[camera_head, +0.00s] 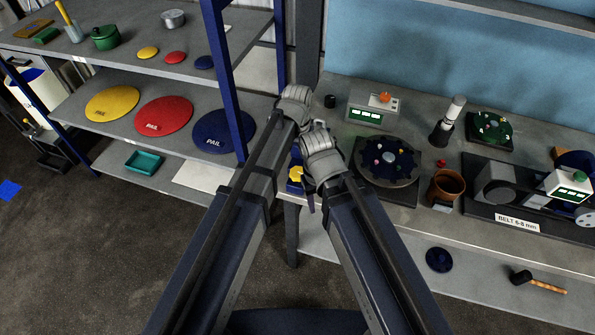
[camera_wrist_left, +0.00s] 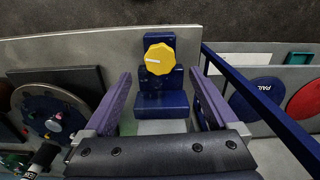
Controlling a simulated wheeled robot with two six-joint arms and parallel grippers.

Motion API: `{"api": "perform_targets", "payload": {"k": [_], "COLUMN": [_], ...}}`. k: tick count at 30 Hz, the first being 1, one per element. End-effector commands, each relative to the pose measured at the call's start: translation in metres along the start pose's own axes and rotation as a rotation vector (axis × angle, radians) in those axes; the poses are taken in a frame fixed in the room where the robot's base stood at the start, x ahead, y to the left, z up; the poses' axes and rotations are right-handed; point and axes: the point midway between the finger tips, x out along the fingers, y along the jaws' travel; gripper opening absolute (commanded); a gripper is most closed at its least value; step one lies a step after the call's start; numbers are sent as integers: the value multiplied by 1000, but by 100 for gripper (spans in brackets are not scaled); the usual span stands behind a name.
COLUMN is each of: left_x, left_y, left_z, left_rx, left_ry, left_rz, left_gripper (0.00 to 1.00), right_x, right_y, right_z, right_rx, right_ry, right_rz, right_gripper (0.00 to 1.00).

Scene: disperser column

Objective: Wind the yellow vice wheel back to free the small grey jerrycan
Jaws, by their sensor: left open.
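The yellow vice wheel (camera_wrist_left: 160,59), lobed with a white mark on its face, sits on the blue vice (camera_wrist_left: 162,104) at the bench edge. In the head view the wheel (camera_head: 295,173) shows small beside my arm. My left gripper (camera_head: 304,184) is close to the vice. In the left wrist view its two purple fingers (camera_wrist_left: 158,76) are spread, one on each side of the wheel and vice, with a gap to the wheel. I cannot make out the small grey jerrycan. My right gripper cannot be made out.
The bench holds a dark round turntable (camera_head: 388,162), a grey control box (camera_head: 374,107), a brown pot (camera_head: 445,186) and a belt machine (camera_head: 515,192). A blue-framed shelf (camera_head: 228,95) with coloured pail lids stands left. Floor in front is clear.

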Motion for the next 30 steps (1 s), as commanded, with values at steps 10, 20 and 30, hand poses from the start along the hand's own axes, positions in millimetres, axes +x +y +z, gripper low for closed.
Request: {"api": "perform_targets", "payload": {"k": [10,20,30], "left_x": [50,65,64], "left_y": [0,0,0], "left_z": [0,0,0], "left_rx": [0,0,0], "left_ry": [0,0,0], "left_rz": [0,0,0], "left_gripper": [93,93,75], "right_x": [49,64,63], "right_y": [-4,-6,-6], "right_z": [-3,-4,-4], "right_rx": [-4,-3,-3], "right_ry": [0,0,0], "right_rz": [1,1,1], "right_gripper": [50,50,50]}}
